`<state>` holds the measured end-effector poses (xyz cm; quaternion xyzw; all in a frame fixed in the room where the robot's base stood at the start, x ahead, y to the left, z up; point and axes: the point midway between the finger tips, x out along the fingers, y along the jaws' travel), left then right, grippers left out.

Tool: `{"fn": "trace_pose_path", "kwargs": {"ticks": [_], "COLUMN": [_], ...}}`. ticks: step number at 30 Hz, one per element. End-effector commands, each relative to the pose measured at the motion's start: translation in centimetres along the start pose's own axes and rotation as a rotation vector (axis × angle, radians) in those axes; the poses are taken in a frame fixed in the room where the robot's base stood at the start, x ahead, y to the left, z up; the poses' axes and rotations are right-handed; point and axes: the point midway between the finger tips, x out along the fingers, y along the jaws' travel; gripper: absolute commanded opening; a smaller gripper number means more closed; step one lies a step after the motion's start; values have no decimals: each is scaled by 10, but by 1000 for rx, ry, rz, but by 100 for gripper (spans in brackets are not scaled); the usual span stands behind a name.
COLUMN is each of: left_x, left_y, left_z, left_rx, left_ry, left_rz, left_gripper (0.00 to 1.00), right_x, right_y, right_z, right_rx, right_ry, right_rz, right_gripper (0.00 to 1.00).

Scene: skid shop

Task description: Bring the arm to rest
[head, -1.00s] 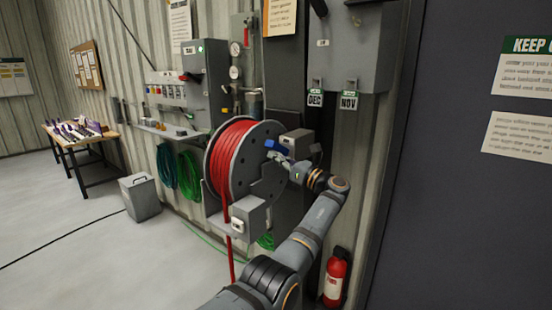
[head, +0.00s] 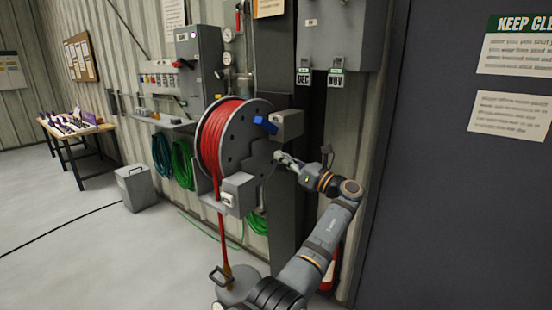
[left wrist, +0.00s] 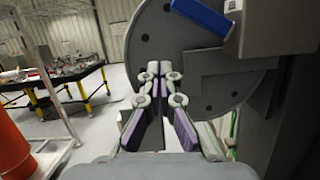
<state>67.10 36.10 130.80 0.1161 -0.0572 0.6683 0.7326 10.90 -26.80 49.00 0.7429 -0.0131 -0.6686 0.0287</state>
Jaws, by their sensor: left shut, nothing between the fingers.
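My left arm reaches up from the bottom of the head view. Its gripper (head: 281,157) is shut and empty, just in front of the right side of the hose reel (head: 244,148). The reel carries red hose and has a grey disc. A blue lever (head: 265,125) on a grey box (head: 288,124) is above the gripper, apart from it. In the left wrist view the closed fingers (left wrist: 160,70) point at the reel's disc (left wrist: 165,40), with the blue lever (left wrist: 203,15) above and to the right. My right gripper is not in view.
A red extinguisher (head: 329,276) stands partly hidden behind my arm. A grey can with a handle (head: 238,285) is on the floor below the reel. A grey metal box (head: 137,189) and a table (head: 70,138) stand farther left. Open floor lies to the left.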

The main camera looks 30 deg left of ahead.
Motion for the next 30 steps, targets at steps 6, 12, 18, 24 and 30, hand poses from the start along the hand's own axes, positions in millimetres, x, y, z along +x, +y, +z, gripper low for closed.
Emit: {"fn": "trace_pose_path", "kwargs": {"ticks": [6, 12, 18, 24, 30], "left_x": [-1, -1, -3, -28, -79], "left_y": [0, 0, -8, -44, -41], "left_z": [0, 0, -23, -166, -339], "left_rx": [1, 1, -3, -81, -219], "left_ry": [0, 0, 22, 220, 549], "left_rz": [0, 0, -38, -239, -362], "left_gripper": [0, 0, 0, 0, 0], "right_x": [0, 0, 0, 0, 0], "right_y": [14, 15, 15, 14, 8], "right_z": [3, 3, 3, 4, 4], "right_rx": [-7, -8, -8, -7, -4], "right_ry": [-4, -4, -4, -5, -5], "right_rz": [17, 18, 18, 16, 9], "right_gripper": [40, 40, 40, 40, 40]}}
